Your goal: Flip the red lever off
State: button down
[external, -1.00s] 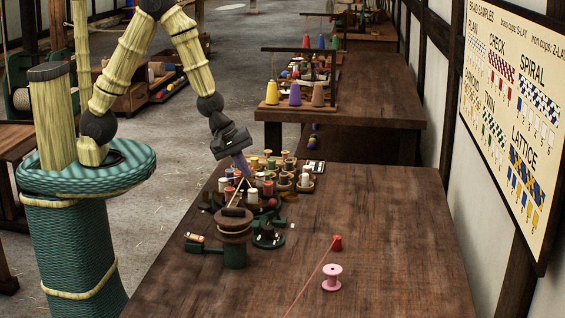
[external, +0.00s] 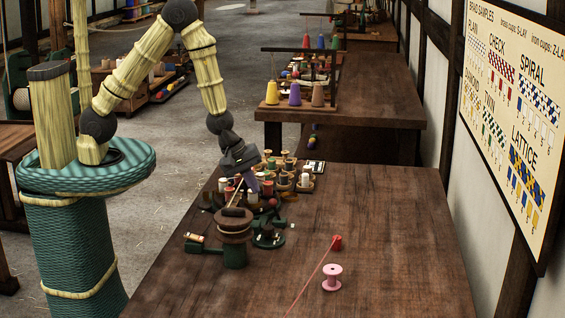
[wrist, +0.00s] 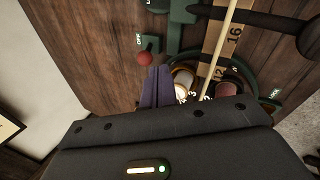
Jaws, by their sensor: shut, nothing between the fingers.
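The red lever's round knob (wrist: 145,58) shows in the wrist view, on a short dark stem beside a green bracket. A small dark label (wrist: 139,40) with white letters is next to it. My gripper (wrist: 158,72) is shut and empty, its purple fingertips just below and right of the knob in that view. A small gap seems to lie between them, but I cannot be sure about contact. In the external view my gripper (external: 267,189) points down among the spools behind the winding device (external: 234,226). I cannot make out the lever clearly there.
Several thread spools (external: 285,171) crowd around my gripper. A pale rod (wrist: 218,50) slants close to the fingers. A pink spool (external: 332,278) and a red cone (external: 337,242) with a thread stand on the bench's (external: 400,240) open right part.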

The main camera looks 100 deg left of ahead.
aim_at(271, 200)
jog(key=shift+x, duration=2.25)
jog(key=shift+w+r+g+p, duration=0.5)
jog(key=shift+g+p, duration=0.2)
jog(key=shift+p, duration=1.3)
jog(key=shift+w+r+g+p, duration=0.1)
jog(key=shift+g+p, duration=0.2)
jog(key=shift+w+r+g+p, duration=0.25)
jog(key=shift+w+g+p, duration=0.8)
jog(key=shift+p, duration=0.65)
jog(key=shift+w+r+b, duration=0.1)
jog(key=shift+w+b, duration=0.2)
jog(key=shift+w, duration=1.05)
jog(key=shift+w+r, duration=0.1)
jog(key=shift+w, duration=0.15)
